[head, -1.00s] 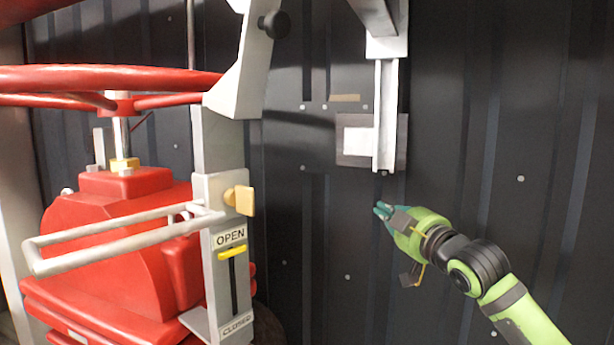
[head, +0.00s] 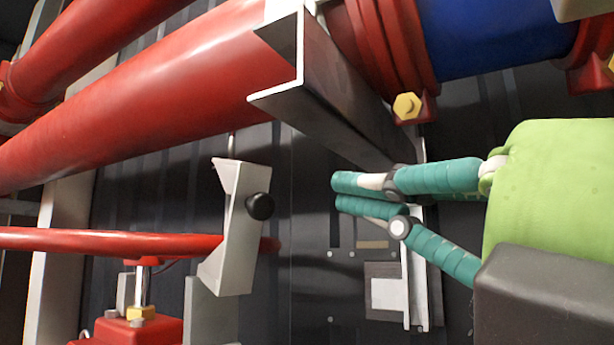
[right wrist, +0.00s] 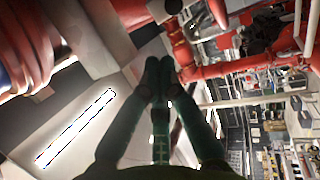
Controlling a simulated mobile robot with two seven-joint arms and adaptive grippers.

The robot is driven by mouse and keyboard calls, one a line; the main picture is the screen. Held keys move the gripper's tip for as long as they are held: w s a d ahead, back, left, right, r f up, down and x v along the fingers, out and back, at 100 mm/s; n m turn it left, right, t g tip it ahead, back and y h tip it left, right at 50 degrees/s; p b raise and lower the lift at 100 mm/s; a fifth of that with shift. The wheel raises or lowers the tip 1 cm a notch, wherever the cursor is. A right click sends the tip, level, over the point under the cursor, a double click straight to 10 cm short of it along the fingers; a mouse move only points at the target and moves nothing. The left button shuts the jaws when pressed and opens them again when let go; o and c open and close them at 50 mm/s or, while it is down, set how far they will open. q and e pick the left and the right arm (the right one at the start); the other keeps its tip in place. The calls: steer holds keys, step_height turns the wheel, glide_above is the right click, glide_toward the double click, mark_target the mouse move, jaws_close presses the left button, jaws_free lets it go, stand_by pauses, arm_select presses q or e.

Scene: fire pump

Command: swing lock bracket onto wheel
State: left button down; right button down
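The lock bracket (head: 238,235) is a pale grey C-shaped piece with a black knob (head: 260,206), left of centre in the head view. The red wheel (head: 110,240) shows edge-on at the left, and its rim crosses the bracket. I cannot tell whether the bracket sits around the rim or only in front of it. My right gripper (head: 336,192) reaches in from the right, its teal fingers pointing left towards the knob, apart from it. Its fingers are together and empty; their tips also meet in the right wrist view (right wrist: 159,65). My left gripper is out of view.
A large red pipe (head: 150,100) and a steel channel beam (head: 330,95) run above the bracket and fingers. A blue pipe section (head: 490,35) with a yellow bolt (head: 407,106) is at upper right. A dark ribbed wall stands behind. Space between fingertips and knob is clear.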

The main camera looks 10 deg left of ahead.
mark_target(245, 171)
steer(key=p+x, duration=0.4)
steer(key=x, duration=0.7)
steer(key=shift+w+a+r+p, duration=0.15)
steer(key=shift+a+r+p, duration=0.05)
steer(key=shift+a+p, duration=0.15)
steer(key=shift+w+a, duration=0.4)
steer(key=shift+a, duration=0.05)
steer(key=shift+r, duration=0.1)
